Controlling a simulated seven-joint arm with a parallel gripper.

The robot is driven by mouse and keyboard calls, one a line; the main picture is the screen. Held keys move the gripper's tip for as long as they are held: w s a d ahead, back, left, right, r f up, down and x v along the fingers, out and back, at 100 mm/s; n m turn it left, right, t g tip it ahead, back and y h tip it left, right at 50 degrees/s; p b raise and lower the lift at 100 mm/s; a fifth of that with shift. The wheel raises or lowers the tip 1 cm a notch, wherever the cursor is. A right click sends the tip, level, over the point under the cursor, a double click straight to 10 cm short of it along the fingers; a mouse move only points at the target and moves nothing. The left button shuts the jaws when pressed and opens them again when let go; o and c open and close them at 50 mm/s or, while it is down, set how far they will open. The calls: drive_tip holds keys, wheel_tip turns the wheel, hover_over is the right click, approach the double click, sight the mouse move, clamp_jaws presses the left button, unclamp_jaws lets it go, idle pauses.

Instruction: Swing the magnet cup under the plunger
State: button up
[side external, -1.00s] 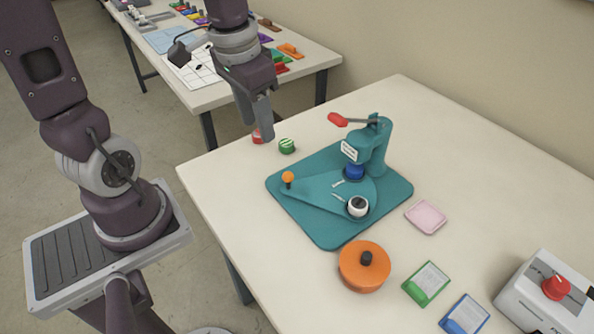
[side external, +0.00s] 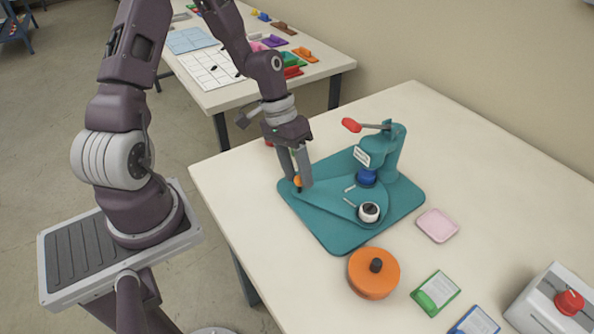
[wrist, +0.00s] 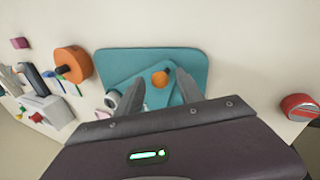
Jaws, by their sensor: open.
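The teal press (side external: 395,155) stands on a teal base plate (side external: 335,238), with a red-tipped lever raised. Its blue plunger (side external: 366,177) hangs under the head. A teal swing arm lies on the base. The white magnet cup (side external: 369,213) with a dark centre sits at its right end, in front of the plunger and not under it. An orange knob (wrist: 160,78) stands at the arm's other end. My gripper (side external: 299,183) is open, its fingers down on either side of the knob. Whether they touch the knob I cannot tell. The cup (wrist: 112,99) also shows in the wrist view.
A red round container (wrist: 300,107) stands beyond the base.

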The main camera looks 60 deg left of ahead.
clamp_jaws()
idle(1.4)
